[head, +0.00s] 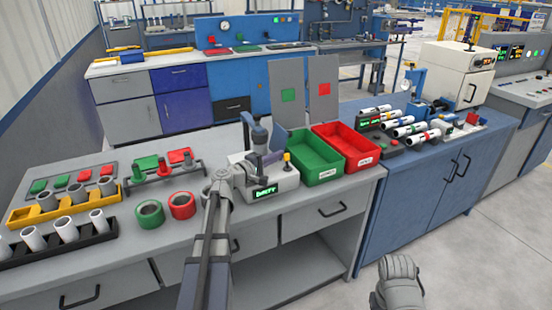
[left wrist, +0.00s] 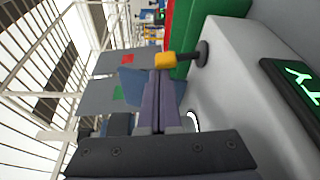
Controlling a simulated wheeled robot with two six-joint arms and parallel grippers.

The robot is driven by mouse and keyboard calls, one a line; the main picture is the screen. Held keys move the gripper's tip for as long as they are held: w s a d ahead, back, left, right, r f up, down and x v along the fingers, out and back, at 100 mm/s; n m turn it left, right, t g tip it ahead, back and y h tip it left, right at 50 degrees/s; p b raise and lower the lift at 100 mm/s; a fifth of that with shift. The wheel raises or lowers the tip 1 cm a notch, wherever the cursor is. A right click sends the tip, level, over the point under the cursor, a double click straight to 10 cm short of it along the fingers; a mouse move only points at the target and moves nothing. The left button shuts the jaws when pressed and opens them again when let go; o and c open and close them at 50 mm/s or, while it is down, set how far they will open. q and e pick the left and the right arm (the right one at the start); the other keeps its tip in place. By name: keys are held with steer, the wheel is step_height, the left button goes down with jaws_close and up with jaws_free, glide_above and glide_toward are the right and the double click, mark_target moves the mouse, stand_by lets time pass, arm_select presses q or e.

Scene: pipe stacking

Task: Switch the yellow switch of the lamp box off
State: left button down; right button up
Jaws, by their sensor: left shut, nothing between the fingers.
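The lamp box (head: 283,184) is a pale box with a lit green display (head: 265,191), on the grey bench. Its yellow switch (head: 287,157) is a yellow knob on a dark stalk on the box's top. In the left wrist view the yellow knob (left wrist: 166,60) is just beyond my fingertips. My left gripper (head: 273,158) is shut and empty, beside the knob at its left in the head view. Whether the fingertips touch the knob, I cannot tell. The display shows in part in the left wrist view (left wrist: 295,82).
A green bin (head: 318,176) and a red bin (head: 362,160) stand right of the lamp box, with grey panels behind. Pipe rings (head: 182,205) and racks of pipes (head: 60,238) stand on the left. A blue cabinet (head: 430,175) adjoins on the right.

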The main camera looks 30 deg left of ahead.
arm_select(q)
steer(key=shift+s+d+m+t+b, duration=0.4)
steer(key=shift+d+m+b, duration=0.2)
steer(key=shift+m, duration=0.6)
steer(key=shift+s+d+r, duration=0.2)
steer(key=shift+s+d, duration=0.1)
steer(key=shift+d, duration=0.05)
arm_select(e)
steer(key=shift+f, duration=0.65)
